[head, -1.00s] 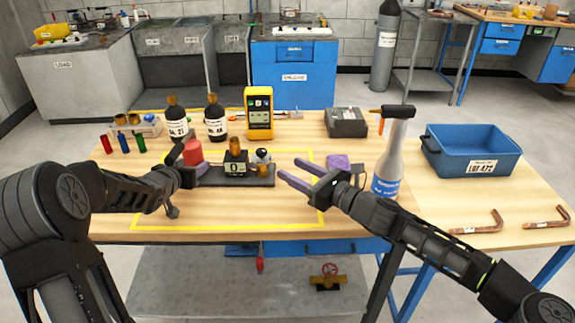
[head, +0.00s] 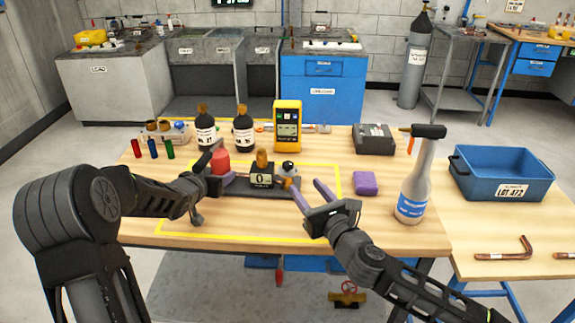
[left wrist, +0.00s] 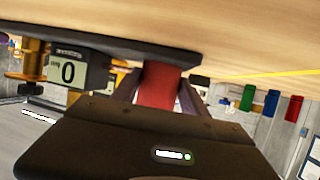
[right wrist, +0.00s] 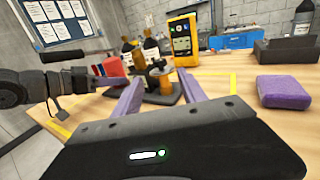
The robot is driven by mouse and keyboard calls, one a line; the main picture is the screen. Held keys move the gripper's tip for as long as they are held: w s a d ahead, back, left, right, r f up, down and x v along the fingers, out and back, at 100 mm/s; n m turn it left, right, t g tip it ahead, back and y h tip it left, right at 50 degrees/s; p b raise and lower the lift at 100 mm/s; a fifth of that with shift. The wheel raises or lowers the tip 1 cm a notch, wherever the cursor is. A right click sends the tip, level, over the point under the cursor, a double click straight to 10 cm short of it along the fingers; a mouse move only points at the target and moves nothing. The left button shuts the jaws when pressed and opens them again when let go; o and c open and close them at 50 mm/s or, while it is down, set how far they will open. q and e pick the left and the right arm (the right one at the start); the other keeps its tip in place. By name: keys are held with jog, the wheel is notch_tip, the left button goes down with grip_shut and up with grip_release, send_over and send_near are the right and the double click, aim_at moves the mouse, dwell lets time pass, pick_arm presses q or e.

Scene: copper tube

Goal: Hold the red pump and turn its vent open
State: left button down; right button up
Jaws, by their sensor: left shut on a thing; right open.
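The red pump (head: 220,160) stands at the left end of a dark base plate (head: 240,187) on the table. It also shows in the left wrist view (left wrist: 160,85). My left gripper (head: 213,172) is shut around the red pump. I cannot tell which part is the vent. My right gripper (head: 308,193) is open and empty, its fingers pointing toward the fitting, just right of the plate; they appear apart from it.
A purple block (head: 365,183) and a spray bottle (head: 413,180) stand to the right. Behind the plate are two dark bottles (head: 243,132) and a yellow meter (head: 287,126). A blue bin (head: 500,175) is at far right. The yellow-outlined table front is mostly clear.

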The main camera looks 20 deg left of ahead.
aim_at(290, 169)
jog(key=x, duration=1.2)
jog(key=shift+c, duration=0.4)
grip_shut()
